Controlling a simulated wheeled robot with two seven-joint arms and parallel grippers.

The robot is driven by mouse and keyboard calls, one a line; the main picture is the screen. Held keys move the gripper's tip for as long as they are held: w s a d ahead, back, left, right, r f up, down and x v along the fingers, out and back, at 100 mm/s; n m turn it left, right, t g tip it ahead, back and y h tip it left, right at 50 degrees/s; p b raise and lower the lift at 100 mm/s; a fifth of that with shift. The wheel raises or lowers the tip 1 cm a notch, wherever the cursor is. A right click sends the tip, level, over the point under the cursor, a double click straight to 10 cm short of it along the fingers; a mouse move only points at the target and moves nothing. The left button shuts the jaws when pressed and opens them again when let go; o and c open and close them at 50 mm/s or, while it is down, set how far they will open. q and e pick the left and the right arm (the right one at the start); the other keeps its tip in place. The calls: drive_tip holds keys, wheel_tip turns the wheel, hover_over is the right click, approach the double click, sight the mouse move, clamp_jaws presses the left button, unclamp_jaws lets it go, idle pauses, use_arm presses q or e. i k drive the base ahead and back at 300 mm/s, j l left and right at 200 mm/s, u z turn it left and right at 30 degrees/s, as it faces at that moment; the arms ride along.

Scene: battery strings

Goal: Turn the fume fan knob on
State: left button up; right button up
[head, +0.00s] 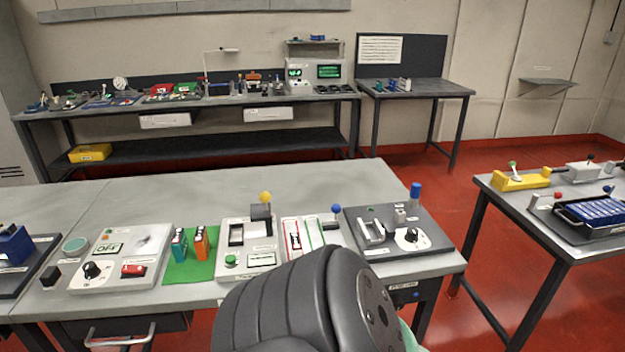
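Two black rotary knobs show, and their labels are too small to read, so I cannot tell from lettering which is the fume fan knob. One knob (92,270) is on a white panel (150,245) at the table's left, below a small display (108,248) that appears to read OFF. The other knob (412,236) sits on a white round dial on a dark grey panel (437,240) at the table's right end. A dark arm link of mine fills the bottom middle. Neither of my grippers is in view.
Teal and orange blocks (201,243) stand on a green mat (192,270). A yellow-topped lever (265,198) and a blue-topped lever (336,209) rise between the panels. The table's back half (230,190) is clear. A side table (520,215) stands right.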

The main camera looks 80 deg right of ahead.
sight(397, 303)
drive_tip(key=z, duration=3.15)
